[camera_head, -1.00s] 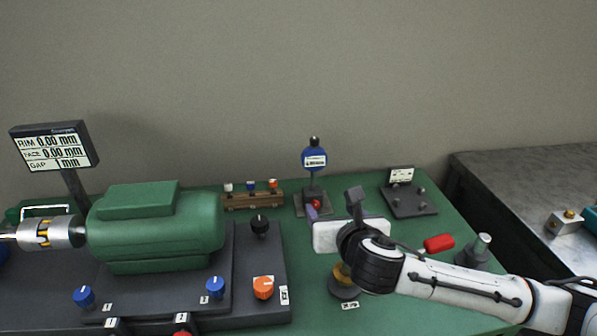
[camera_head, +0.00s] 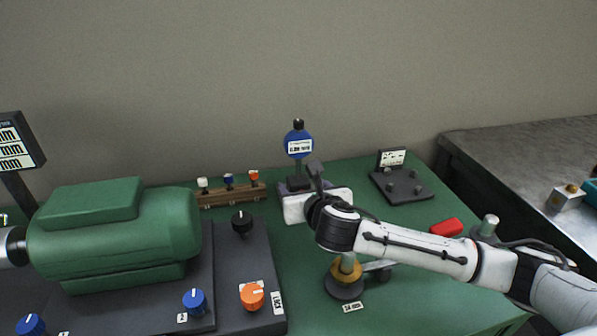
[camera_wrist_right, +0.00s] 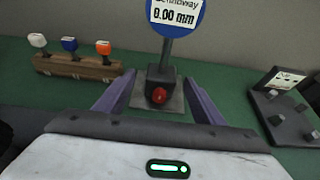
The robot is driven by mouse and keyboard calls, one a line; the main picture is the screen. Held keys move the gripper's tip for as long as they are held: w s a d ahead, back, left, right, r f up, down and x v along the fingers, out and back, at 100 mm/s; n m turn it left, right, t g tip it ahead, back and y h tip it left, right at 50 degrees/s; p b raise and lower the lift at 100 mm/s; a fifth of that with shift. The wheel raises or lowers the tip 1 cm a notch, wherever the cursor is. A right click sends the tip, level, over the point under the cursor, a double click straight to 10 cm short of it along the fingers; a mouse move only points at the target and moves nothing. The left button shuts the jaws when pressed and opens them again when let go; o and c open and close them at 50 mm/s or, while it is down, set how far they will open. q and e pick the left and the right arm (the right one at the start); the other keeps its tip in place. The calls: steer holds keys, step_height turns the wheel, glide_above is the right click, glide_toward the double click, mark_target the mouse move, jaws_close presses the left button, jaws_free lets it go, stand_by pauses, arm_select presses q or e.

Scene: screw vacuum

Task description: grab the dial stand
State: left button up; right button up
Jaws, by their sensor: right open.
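The dial stand has a blue round dial (camera_head: 299,144) with a white readout on a post, above a dark block on a grey base plate. In the right wrist view its dark block (camera_wrist_right: 159,82) with a red knob stands between and beyond the fingers, and the readout shows 0.00 mm. My right gripper (camera_wrist_right: 158,98) is open, its two purple fingers spread to either side of the base and apparently not closed on it. In the head view the white gripper body (camera_head: 315,203) hides the lower part of the stand. My left gripper is not in view.
A wooden rack (camera_head: 228,194) with several coloured knobs stands left of the dial stand. A dark plate with pegs (camera_head: 402,186) stands to its right. A green motor (camera_head: 118,235) fills the left. A red block (camera_head: 446,227) lies near my right arm.

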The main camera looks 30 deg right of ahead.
mark_target(299, 179)
steer(key=x, duration=0.4)
steer(key=shift+w+d+b, duration=0.25)
steer(key=shift+w+b, duration=0.05)
steer(key=shift+w, duration=0.1)
steer(key=shift+r, duration=0.1)
jaws_close()
steer(key=shift+r, duration=0.2)
